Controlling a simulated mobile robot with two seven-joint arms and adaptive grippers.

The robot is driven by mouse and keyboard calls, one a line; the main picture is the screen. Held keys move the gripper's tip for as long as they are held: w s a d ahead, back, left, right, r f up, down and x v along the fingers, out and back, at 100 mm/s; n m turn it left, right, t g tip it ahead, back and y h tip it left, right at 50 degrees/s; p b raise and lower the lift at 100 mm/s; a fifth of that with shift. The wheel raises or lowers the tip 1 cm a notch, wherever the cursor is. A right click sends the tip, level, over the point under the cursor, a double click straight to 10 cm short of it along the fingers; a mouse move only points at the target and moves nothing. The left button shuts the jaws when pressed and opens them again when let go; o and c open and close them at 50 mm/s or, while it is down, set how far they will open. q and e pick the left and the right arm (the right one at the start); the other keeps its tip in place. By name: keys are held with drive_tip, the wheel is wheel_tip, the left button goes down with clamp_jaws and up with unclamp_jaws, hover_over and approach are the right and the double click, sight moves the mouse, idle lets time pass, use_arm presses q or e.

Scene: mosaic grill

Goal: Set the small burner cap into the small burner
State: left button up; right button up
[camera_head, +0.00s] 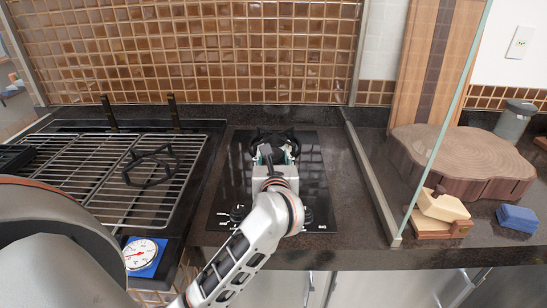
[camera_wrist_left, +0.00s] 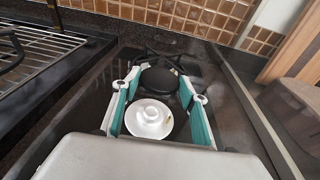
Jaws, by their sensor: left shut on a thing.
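My left gripper (camera_head: 277,153) reaches over the cooktop toward its back burner, pointing away from me. In the left wrist view, its teal-lined fingers (camera_wrist_left: 160,80) are shut on a black round disc, the small burner cap (camera_wrist_left: 160,84), at their tips. A white round burner (camera_wrist_left: 149,118) with a raised centre ring shows below, between the fingers and nearer the wrist. The cap appears beyond this white burner, not over its centre; its height above the cooktop is hard to tell. In the head view the gripper hides most of the cap and the burner. My right gripper is out of view.
A black pan support (camera_head: 275,138) stands at the back of the glass cooktop (camera_head: 232,180), close beyond the fingertips. Knobs (camera_head: 238,214) sit at the front. A wire grill rack (camera_head: 100,180) lies left. A glass panel (camera_head: 440,140) and wooden blocks (camera_head: 440,207) are right.

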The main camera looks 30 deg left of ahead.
use_arm(q)
drive_tip(key=shift+f+b, duration=1.95)
drive_tip(key=shift+f, duration=0.85)
drive_tip(key=shift+f+b, duration=0.7)
drive_tip(key=shift+f, duration=0.2)
drive_tip(key=o, duration=1.3)
